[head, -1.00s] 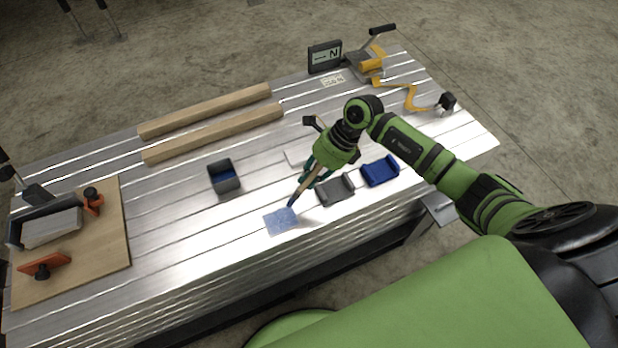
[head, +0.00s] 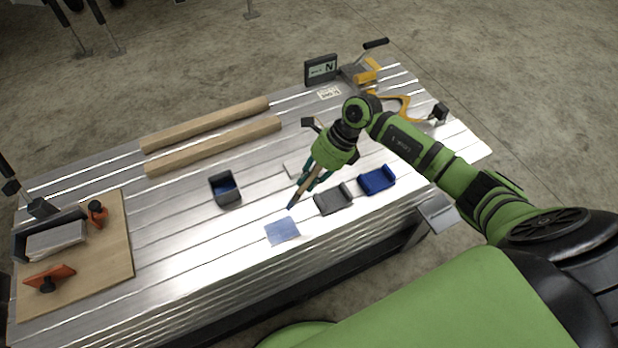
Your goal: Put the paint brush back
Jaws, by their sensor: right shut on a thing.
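My right gripper (head: 315,178) is shut on the paint brush (head: 305,190), which has a wooden handle and a dark blue tip. The brush is tilted, tip down to the left, just up from a light blue square patch (head: 282,231) on the aluminium trailer bed (head: 200,250). I cannot tell whether the tip touches the bed. A grey holder (head: 333,200) and a blue holder (head: 377,181) stand to the right of the brush. A dark box with blue inside (head: 225,189) stands to the left. My left gripper is out of view.
Two wooden beams (head: 205,127) (head: 215,146) lie along the far side. The middle left of the bed is clear.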

